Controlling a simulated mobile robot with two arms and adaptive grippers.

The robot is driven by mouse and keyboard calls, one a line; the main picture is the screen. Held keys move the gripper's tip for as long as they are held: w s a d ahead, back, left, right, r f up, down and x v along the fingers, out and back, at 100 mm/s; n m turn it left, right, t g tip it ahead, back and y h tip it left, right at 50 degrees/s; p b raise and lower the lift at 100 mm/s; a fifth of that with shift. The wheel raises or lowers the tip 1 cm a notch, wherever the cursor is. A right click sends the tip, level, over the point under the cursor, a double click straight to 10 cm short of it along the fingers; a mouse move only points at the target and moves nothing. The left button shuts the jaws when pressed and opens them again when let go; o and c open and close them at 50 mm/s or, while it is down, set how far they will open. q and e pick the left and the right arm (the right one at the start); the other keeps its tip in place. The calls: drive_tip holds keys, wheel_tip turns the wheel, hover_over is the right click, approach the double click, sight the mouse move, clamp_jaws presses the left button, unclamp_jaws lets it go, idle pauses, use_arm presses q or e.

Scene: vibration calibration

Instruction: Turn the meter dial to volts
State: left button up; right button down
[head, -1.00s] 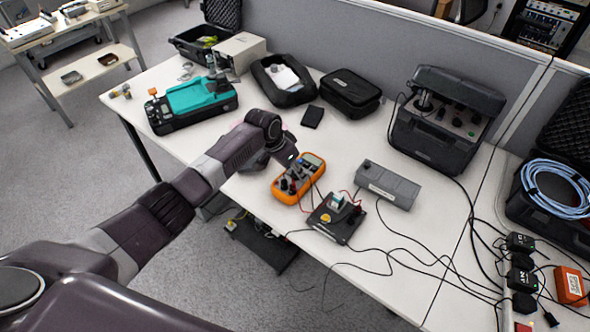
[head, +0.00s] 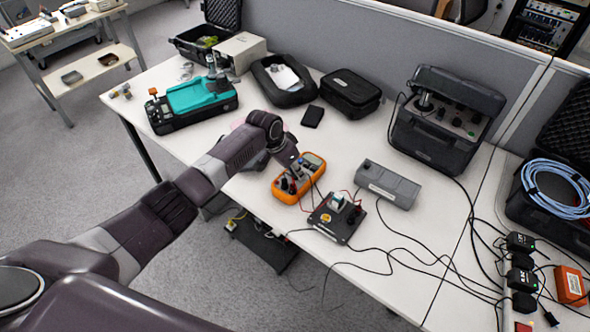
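The orange multimeter (head: 311,163) lies face up near the front edge of the white table, with leads running from its lower end. My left gripper (head: 291,176) reaches down over the meter's face from the left. Its fingers cover the dial area, so the dial and its setting are hidden. The fingers are small and dark here, and I cannot tell whether they are open or shut or touch the dial. My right gripper is not in view.
A small black board with a yellow button (head: 334,221) and a grey box (head: 387,186) sit right of the meter, joined by wires. A teal device (head: 197,96) and black cases (head: 350,93) stand behind. A large dark calibrator (head: 446,120) is at back right.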

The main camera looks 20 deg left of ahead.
use_arm(q)
drive_tip(key=shift+f+m+h+b, duration=0.2)
drive_tip(key=shift+m+h+b, duration=0.2)
drive_tip(key=shift+m+b, duration=0.65)
drive_tip(key=m+b, duration=0.2)
drive_tip(key=b, duration=0.1)
drive_tip(key=m+g+h+b, duration=0.1)
drive_tip(key=m+b, duration=0.1)
drive_tip(key=b, duration=0.1)
drive_tip(key=shift+w+a+g, duration=0.1)
drive_tip(key=shift+w+g, duration=0.05)
drive_tip(key=shift+g, duration=0.15)
drive_tip(key=shift+r+m+g+b, duration=0.15)
drive_tip(key=shift+m+g+b, duration=0.15)
drive_tip(key=shift+m+b, duration=0.7)
drive_tip(key=o, duration=1.1)
drive_tip(key=shift+o, duration=0.2)
drive_tip(key=shift+r, duration=0.15)
drive_tip(key=v, duration=1.1)
drive_tip(key=shift+a+r, duration=0.35)
drive_tip(key=shift+f, duration=0.1)
